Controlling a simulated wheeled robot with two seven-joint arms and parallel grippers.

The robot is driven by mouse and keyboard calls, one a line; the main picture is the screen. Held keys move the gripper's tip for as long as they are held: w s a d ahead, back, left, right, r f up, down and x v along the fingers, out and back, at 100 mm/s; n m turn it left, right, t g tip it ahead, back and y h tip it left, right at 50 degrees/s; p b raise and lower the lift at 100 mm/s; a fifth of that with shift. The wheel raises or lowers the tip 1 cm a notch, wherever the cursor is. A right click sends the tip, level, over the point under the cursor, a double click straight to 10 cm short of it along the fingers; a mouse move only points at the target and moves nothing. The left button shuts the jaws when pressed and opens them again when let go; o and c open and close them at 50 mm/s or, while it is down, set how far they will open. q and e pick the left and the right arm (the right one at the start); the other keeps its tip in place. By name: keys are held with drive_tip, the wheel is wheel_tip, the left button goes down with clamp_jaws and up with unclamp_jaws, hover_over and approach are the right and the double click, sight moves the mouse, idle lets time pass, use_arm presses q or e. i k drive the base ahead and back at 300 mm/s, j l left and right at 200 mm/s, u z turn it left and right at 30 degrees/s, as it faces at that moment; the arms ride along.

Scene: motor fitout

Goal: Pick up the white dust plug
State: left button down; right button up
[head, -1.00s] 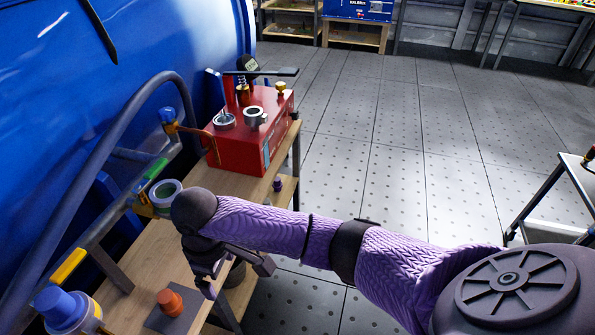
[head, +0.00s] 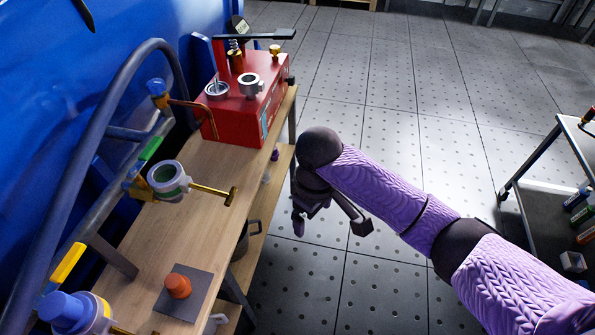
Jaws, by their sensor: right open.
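I cannot pick out a white dust plug for certain. My right gripper (head: 331,220) is open and empty, pointing down over the floor to the right of the bench. My left gripper is out of view.
The wooden bench (head: 160,235) carries a red box (head: 238,106), an orange plug (head: 178,286) on a dark mat (head: 200,281), and pipework with a valve (head: 167,180). A cart (head: 545,215) with bottles stands right. Open floor lies between.

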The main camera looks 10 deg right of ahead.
sight(265, 180)
drive_tip(key=l+u, duration=0.7)
drive_tip(key=i+l+u, duration=0.1)
drive_tip(key=i+l, duration=0.15)
drive_tip(key=i, duration=0.15)
drive_tip(key=i+l+u, duration=0.1)
drive_tip(key=i+l, duration=0.2)
drive_tip(key=i, duration=0.1)
